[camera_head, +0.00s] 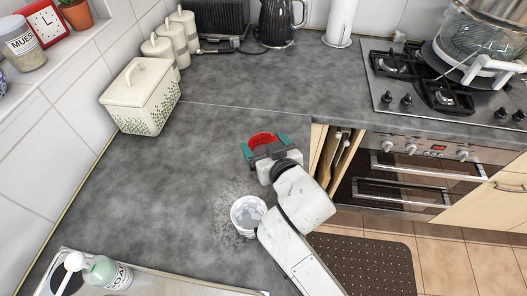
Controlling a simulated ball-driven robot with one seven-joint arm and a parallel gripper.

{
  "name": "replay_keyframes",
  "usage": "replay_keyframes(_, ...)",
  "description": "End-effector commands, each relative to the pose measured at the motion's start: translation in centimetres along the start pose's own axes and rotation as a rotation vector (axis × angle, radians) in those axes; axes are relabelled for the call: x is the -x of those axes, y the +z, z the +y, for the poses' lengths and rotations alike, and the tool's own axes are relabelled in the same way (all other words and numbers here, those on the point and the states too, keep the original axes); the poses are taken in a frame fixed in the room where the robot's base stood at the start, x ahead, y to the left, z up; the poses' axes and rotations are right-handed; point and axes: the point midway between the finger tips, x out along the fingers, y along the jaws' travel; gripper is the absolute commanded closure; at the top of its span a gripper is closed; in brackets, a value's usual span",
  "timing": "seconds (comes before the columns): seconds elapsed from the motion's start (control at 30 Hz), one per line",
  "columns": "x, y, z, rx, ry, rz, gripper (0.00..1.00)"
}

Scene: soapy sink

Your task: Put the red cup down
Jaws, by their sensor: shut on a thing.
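The red cup (264,139) is in my gripper (263,147), whose greenish fingertips sit on both sides of it. My gripper is shut on the cup over the grey worktop (160,200), near its inner front edge. Only the cup's red rim and inside show. The gripper hides its lower part, so I cannot tell whether it touches the worktop.
A white cup (236,213) stands below my gripper, close to my arm. A soap bottle (108,272) is by the sink rim (160,284) at lower left. A lidded bread bin (136,108) stands at upper left. The worktop's middle left is clear. A gas hob (405,97) is at right.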

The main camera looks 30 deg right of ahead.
Motion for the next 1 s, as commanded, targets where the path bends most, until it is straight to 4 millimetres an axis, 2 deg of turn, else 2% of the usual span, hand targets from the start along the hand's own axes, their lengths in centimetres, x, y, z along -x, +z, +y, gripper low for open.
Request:
replay_keyframes(0.13,-1.1,0.6,0.0,0.001,0.001,0.0,0.51)
replay_keyframes(0.33,-1.9,3.0,0.0,0.002,0.001,0.0,0.51)
replay_keyframes(0.77,-2.1,3.8,0.0,0.0,0.0,0.002,0.51)
replay_keyframes(0.8,-2.1,3.7,0.0,0.0,0.0,0.0,0.12)
replay_keyframes(0.93,-2.0,3.7,0.0,0.0,0.0,0.0,0.0)
replay_keyframes(1.0,-2.0,3.7,0.0,0.0,0.0,0.0,0.0)
